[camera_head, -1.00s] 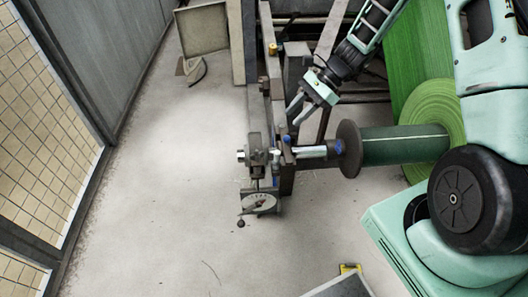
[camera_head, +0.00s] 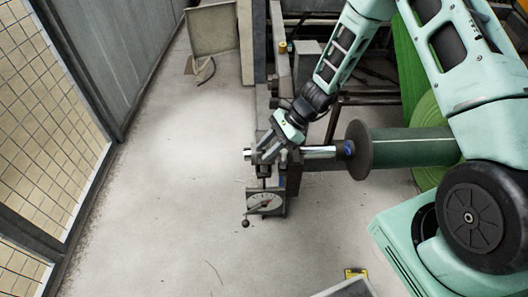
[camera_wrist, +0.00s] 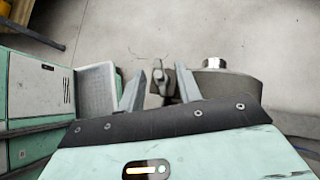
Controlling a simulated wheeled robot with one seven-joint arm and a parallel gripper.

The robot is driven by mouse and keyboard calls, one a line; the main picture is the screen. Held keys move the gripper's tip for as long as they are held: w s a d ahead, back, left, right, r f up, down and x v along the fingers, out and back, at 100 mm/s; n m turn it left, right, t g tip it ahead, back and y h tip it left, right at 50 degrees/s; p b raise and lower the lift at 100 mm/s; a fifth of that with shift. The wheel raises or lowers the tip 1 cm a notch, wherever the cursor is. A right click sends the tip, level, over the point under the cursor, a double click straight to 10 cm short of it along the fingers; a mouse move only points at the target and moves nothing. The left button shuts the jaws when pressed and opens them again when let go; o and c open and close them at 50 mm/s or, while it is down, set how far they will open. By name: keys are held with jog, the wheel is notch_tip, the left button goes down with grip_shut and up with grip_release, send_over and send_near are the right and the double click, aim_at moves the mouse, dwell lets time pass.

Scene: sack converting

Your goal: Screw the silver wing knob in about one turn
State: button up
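My gripper (camera_head: 262,152) is at the shaft-end housing of the machine, in the middle of the head view. In the wrist view my gripper (camera_wrist: 160,92) is open, with a finger on either side of a small grey metal piece that looks like the silver wing knob (camera_wrist: 157,76). A gap shows between the knob and the left finger; the right finger is closer to it. I cannot tell whether the fingertips reach its depth. In the head view the knob cannot be made out behind my gripper.
A round grey housing with a bright shaft end (camera_wrist: 214,63) sits right of the fingers in the wrist view. A green roll on a flanged shaft (camera_head: 405,148) lies right. Floor at left is clear.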

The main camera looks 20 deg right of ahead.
jog(key=shift+x, duration=0.8)
grip_shut()
jog(key=m+t+b, duration=0.1)
jog(key=b, duration=0.1)
jog(key=m+t+b, duration=0.1)
jog(key=b, duration=0.1)
jog(key=shift+f, duration=0.35)
jog(key=shift+m+t+b, duration=0.3)
jog(key=shift+m+b, duration=0.3)
jog(key=shift+b, duration=0.6)
jog(key=shift+r+b, duration=0.2)
jog(key=shift+b, duration=0.3)
jog(key=shift+r+m, duration=0.1)
jog(key=shift+m, duration=0.2)
grip_release()
